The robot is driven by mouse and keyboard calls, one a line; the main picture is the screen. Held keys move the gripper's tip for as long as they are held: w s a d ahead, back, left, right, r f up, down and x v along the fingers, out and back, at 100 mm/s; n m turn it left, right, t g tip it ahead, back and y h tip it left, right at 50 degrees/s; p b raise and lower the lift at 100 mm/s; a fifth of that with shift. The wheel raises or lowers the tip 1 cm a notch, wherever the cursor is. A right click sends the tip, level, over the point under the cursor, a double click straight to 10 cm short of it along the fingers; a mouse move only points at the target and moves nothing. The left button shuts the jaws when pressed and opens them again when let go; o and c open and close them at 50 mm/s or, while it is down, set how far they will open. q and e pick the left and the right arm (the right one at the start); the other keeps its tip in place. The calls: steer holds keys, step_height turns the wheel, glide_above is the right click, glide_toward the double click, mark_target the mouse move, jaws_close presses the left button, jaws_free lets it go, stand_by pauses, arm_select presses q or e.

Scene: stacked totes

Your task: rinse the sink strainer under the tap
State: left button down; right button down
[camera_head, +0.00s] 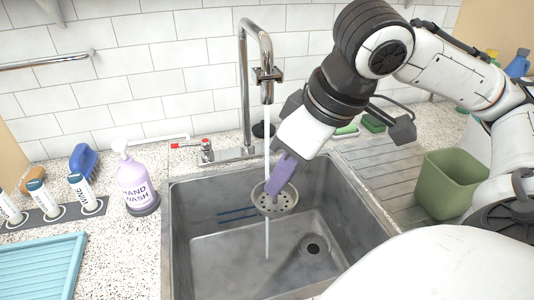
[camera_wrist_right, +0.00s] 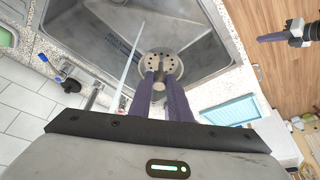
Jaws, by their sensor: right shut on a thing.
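The metal strainer (camera_head: 274,203), a round perforated disc, hangs above the sink basin (camera_head: 215,255). My right gripper (camera_head: 280,178) is shut on it from above, purple fingers on its centre stem; the strainer also shows in the right wrist view (camera_wrist_right: 160,64). The chrome tap (camera_head: 246,90) arches over the sink, and a thin water stream (camera_head: 267,240) falls from it. The stream lines up with the strainer's left part in the head view, but runs just left of it in the wrist view; contact is unclear. My left gripper (camera_wrist_right: 276,37) shows only in the wrist view, its opening unclear.
A lavender hand wash bottle (camera_head: 134,182) stands left of the sink, near a blue brush (camera_head: 84,160) and a teal tray (camera_head: 42,268). A green bin (camera_head: 447,185) stands on the ribbed drainboard at right. The basin around the drain (camera_head: 313,246) is clear.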

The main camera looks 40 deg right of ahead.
steer(key=shift+s+a+r+b, duration=0.4)
steer(key=shift+s+a+b, duration=0.1)
steer(key=shift+b, duration=0.25)
steer(key=shift+s+a+r+b, duration=0.25)
steer(key=shift+s+a+r, duration=0.25)
steer(key=shift+s+r, duration=0.3)
steer(key=shift+s+a+r+b, duration=0.2)
steer(key=shift+s+a+r, duration=0.3)
steer(key=shift+s+r, duration=0.3)
steer(key=shift+w, duration=0.1)
